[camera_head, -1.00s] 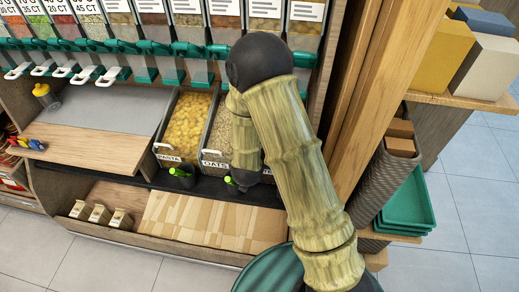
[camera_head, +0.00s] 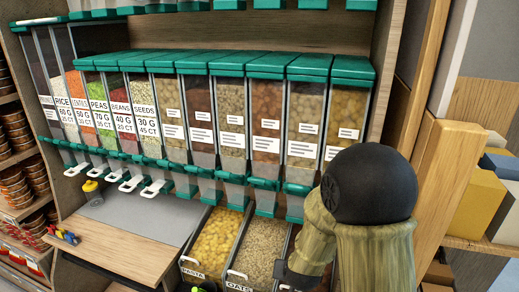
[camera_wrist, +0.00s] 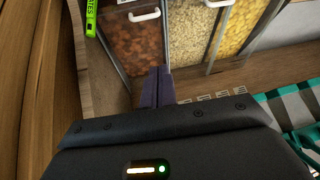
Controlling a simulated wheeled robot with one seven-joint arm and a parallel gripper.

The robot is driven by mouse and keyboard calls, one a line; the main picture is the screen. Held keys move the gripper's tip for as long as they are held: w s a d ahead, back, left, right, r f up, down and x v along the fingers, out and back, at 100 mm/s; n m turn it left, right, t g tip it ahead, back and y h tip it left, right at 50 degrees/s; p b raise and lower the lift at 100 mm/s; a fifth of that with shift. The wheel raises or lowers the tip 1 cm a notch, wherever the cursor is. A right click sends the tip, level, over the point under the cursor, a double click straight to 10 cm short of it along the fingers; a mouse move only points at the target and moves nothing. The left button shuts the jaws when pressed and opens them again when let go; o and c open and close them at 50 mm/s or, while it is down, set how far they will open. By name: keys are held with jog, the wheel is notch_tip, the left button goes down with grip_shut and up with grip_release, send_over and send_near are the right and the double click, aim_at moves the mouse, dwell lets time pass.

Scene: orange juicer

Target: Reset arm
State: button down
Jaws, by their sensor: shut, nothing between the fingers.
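My gripper (camera_wrist: 160,84) shows in the wrist view with its two dark fingers together and nothing between them. It points toward the fronts of open bins, and I cannot tell how far away they are. In the head view my bent arm, with its black joint, fills the lower right. My gripper's fingers cannot be made out there.
A pasta bin (camera_head: 216,240) and an oats bin (camera_head: 257,248) stand left of my arm. Dispensers with green lids (camera_head: 243,62) line the shelf behind. A wooden post (camera_head: 440,150) rises close on the right. A wooden counter (camera_head: 130,243) lies at left.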

jog(key=s+d+r+n+g+p, duration=0.2)
jog(key=s+d+r+g+p, duration=0.2)
jog(key=s+r, duration=0.8)
jog(key=shift+s+d, duration=0.85)
jog(key=shift+d, duration=0.2)
